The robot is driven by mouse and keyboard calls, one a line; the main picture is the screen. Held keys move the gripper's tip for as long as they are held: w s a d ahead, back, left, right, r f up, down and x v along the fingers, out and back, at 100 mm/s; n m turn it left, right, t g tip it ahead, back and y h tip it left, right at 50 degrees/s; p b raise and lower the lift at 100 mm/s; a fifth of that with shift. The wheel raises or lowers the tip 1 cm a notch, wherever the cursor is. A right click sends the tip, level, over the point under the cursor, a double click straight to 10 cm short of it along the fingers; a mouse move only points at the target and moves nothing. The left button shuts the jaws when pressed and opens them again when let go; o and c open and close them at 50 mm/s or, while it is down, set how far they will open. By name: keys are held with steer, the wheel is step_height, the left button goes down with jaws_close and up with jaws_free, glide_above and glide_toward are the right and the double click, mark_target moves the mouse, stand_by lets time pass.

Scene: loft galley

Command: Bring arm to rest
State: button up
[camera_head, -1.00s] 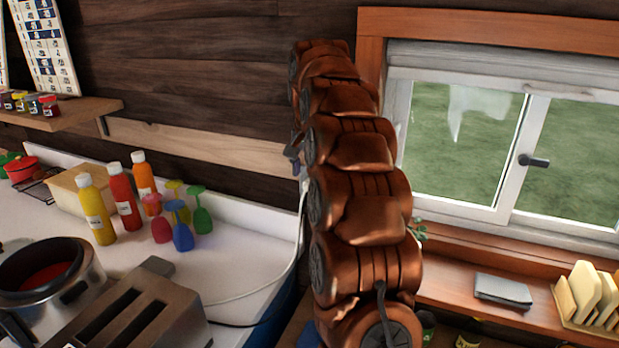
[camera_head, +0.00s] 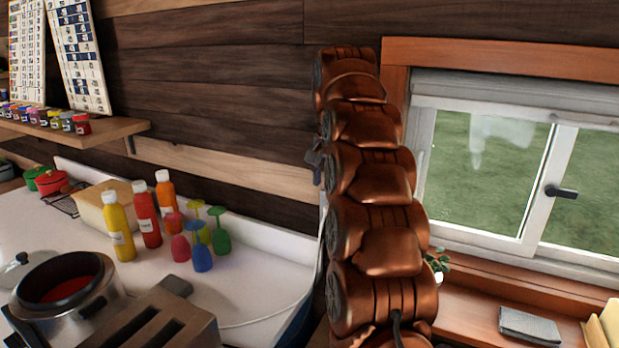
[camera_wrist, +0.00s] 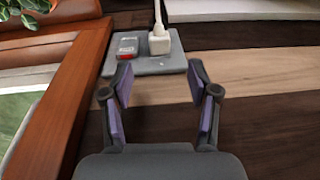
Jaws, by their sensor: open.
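My copper-coloured arm stands raised and nearly upright in the head view, between the counter and the window. My gripper (camera_wrist: 160,108) shows in the wrist view with its two purple-padded fingers spread apart and nothing between them. It faces the wooden wall, close to a grey socket plate (camera_wrist: 150,66) with a white plug (camera_wrist: 159,42) in it. I cannot tell whether the fingertips touch the plate. In the head view only a small dark part of the gripper (camera_head: 314,160) shows at the left side of the arm; the rest is hidden behind it.
The white counter (camera_head: 255,275) at left holds sauce bottles (camera_head: 145,215), coloured goblets (camera_head: 201,240), a steel pot (camera_head: 68,295) and a toaster (camera_head: 160,325). A window (camera_head: 490,175) is at right, with a grey cloth (camera_head: 528,325) on its sill. A shelf (camera_head: 75,130) with small jars is at upper left.

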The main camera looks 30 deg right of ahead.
steer(key=shift+a, duration=0.1)
steer(key=s+a+f+n+g+y, duration=0.1)
steer(key=s+a+f+n, duration=0.2)
steer(key=s+a, duration=0.5)
steer(key=s+a+f+n+g, duration=0.1)
steer(key=s+a+f+n, duration=0.4)
steer(key=a, duration=0.6)
steer(key=s+a+f+n, duration=0.2)
steer(key=s+a+f, duration=0.2)
steer(key=s, duration=0.8)
steer(key=s+a+f+n+g, duration=0.1)
steer(key=s+a+f, duration=0.3)
steer(key=s, duration=0.8)
step_height(320, 180, down, 2)
steer(key=shift+f+n, duration=0.1)
steer(key=shift+n, duration=0.4)
